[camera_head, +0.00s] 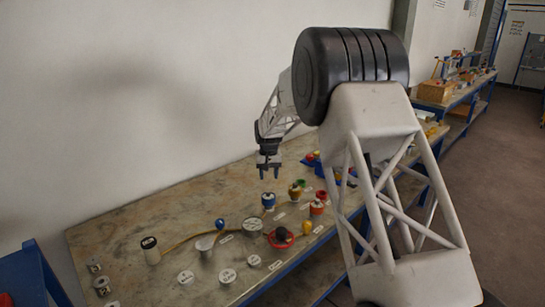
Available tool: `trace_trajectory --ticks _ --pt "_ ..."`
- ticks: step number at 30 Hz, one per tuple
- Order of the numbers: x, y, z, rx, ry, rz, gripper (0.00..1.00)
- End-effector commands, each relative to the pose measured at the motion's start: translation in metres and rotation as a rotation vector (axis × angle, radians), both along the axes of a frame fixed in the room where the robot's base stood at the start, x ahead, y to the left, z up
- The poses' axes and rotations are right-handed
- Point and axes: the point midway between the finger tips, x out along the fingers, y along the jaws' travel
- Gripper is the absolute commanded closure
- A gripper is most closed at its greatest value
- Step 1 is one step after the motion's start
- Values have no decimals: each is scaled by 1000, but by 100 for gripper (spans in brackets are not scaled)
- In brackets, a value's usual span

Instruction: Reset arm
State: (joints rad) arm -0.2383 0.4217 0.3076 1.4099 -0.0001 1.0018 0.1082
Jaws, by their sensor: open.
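My gripper (269,173) is small in the view, above the back part of the worktable (120,222). It points down, its two fingers apart, with nothing between them. It hangs clear of the blue and white vessel (268,201), which stands below it. My arm's white lattice links and black joint cover fill the right middle and hide part of the table.
Several round grey lids, such as this one (227,276), lie near the front edge. A red flanged piece (281,238) with a dark ball lies centrally. A wall runs behind the table. Another bench (455,98) stands at far right.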

Motion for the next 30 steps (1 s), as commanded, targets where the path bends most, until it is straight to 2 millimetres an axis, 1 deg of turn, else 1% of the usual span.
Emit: trace_trajectory --ticks 5,8,11,12,17,21,30 --pt "-12 -9 16 2 -8 -4 52" --pt "-24 -18 31 3 -14 -9 52" --pt "-41 -30 49 4 -22 -14 52" --pt "-48 -35 57 4 -26 -16 52" --pt "-81 -55 86 7 -38 -25 52" --pt "-111 -73 109 9 -51 -33 52" --pt "-180 -107 151 11 -77 -50 52"
